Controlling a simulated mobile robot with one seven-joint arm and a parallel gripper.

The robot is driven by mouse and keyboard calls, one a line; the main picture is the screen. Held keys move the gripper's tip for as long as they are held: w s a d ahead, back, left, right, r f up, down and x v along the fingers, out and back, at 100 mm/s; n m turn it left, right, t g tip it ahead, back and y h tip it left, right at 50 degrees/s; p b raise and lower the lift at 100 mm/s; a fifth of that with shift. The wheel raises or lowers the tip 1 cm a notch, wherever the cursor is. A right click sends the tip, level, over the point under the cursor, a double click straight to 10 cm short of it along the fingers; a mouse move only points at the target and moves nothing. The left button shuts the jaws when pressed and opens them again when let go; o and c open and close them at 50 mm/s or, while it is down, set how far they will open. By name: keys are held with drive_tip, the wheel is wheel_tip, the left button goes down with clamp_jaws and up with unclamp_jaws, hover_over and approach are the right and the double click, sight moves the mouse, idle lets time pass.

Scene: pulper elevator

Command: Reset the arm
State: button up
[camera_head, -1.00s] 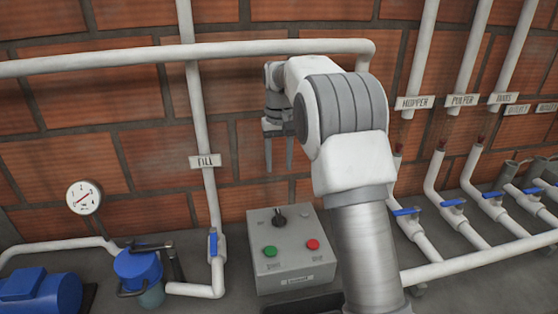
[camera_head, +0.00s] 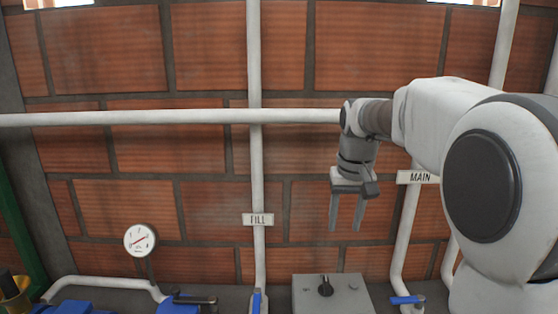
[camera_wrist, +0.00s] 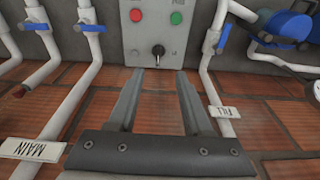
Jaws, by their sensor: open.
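My gripper (camera_head: 345,213) hangs with its two fingers pointing down in the head view, in front of the brick wall. It is up and to the right of the grey control box (camera_head: 330,293). The fingers are apart with nothing between them. In the wrist view my gripper (camera_wrist: 156,75) also shows open and empty. There the control box (camera_wrist: 158,50) lies past the fingertips, with a black knob (camera_wrist: 158,51), a red button (camera_wrist: 137,15) and a green button (camera_wrist: 176,17). My arm is bent and fills the right of the head view.
A white pipe with a FILL sign (camera_head: 258,219) stands left of my gripper, and a MAIN sign (camera_head: 418,177) hangs to its right. A horizontal pipe (camera_head: 180,117) crosses the wall. A gauge (camera_head: 140,240) and blue valve handles (camera_head: 407,300) are low down.

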drive_tip(key=s+f+t, duration=0.2)
drive_tip(key=s+t, duration=0.1)
drive_tip(key=s, duration=2.2)
drive_tip(key=shift+s+t, duration=0.25)
drive_tip(key=shift+t, duration=0.15)
drive_tip(key=shift+a+f, duration=0.1)
